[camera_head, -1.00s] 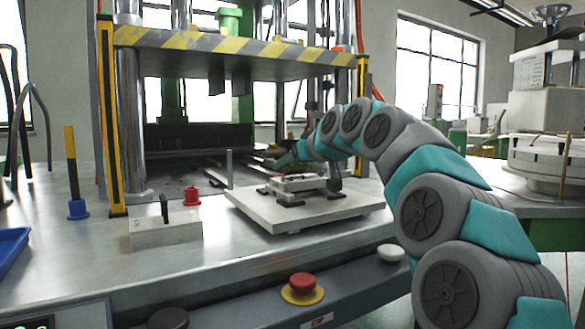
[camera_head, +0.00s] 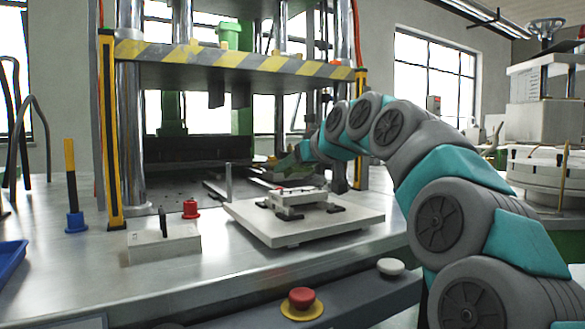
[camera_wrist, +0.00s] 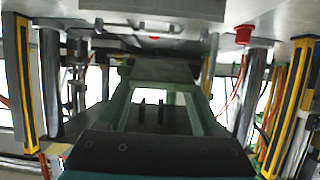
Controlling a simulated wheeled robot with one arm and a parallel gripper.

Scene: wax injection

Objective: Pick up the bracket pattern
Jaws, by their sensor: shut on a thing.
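My gripper (camera_head: 290,160) is at the end of my arm, in front of the press opening and above and behind the white mould block (camera_head: 300,199). It looks small and grey-green in the head view. In the wrist view, which appears upside down, two green finger-like bars (camera_wrist: 157,100) reach away from a dark wrist part. A grey-green piece (camera_wrist: 165,70) spans their far ends. My gripper is shut on it, and I take it to be the bracket pattern, though its outline is not clear. The mould block sits on dark clamps on a white plate (camera_head: 258,225).
The press has a yellow-black striped beam (camera_head: 230,58) above and yellow side posts (camera_head: 111,130). A thin pin (camera_head: 228,182) stands at the plate's back left. A white block (camera_head: 163,245), a red cap (camera_head: 190,209) and a blue tray (camera_head: 10,262) lie left. A red button (camera_head: 302,297) is in front.

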